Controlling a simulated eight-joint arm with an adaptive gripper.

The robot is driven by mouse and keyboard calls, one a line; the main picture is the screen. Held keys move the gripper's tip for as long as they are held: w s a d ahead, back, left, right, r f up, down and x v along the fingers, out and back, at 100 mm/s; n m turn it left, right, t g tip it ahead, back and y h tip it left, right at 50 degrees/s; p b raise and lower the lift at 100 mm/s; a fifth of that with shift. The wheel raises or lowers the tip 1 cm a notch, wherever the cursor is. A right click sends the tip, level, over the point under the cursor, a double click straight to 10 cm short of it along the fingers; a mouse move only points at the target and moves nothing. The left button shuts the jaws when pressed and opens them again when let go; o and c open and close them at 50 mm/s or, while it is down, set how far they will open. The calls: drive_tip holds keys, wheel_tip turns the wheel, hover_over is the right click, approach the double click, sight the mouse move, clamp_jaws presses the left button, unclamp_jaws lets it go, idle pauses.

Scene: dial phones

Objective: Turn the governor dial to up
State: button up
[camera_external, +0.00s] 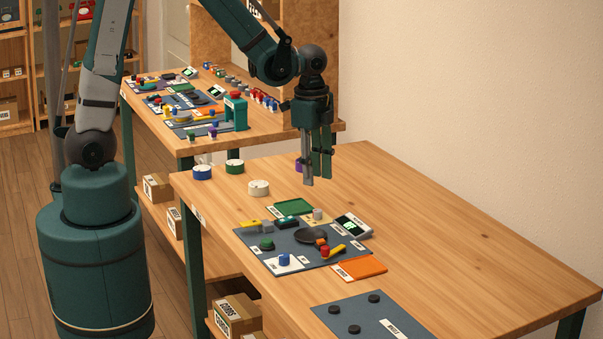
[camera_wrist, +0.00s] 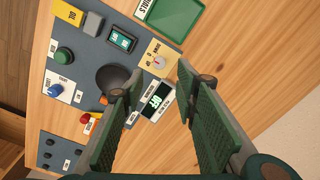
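A small round pale dial with a red mark (camera_wrist: 159,62) sits on a tan plate in the wrist view; it also shows in the external view (camera_external: 318,214). Its printed labels are too small to read surely, so I cannot confirm it is the governor dial. A white-framed display (camera_wrist: 156,99) beside it shows green text that looks like OFF; it also shows in the external view (camera_external: 353,226). My gripper (camera_external: 315,181) is open and empty, pointing down above the table; in the wrist view its fingers (camera_wrist: 159,74) stand apart on either side of the dial.
A grey board (camera_external: 265,237) holds a black round dish (camera_external: 312,235), a green knob (camera_external: 267,243), a blue knob (camera_external: 284,260) and other parts. A green tray (camera_external: 293,207) and an orange mat (camera_external: 361,270) lie by it. The table's right side is clear.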

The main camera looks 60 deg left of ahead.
sight(317, 210)
drive_tip(key=shift+w+d+f+m, duration=0.1)
drive_tip(key=shift+w+f+m, duration=0.1)
drive_tip(key=shift+f, duration=0.45)
drive_tip(key=shift+w+d+f+m, duration=0.1)
drive_tip(key=shift+w+f+m, duration=0.1)
drive_tip(key=shift+f, duration=0.45)
drive_tip(key=shift+f, duration=0.1)
drive_tip(key=shift+f+b, duration=0.7)
drive_tip(key=shift+f, duration=3.15)
drive_tip(key=shift+c, duration=0.6)
drive_tip(key=c, duration=0.8)
drive_tip(key=shift+o, duration=0.2)
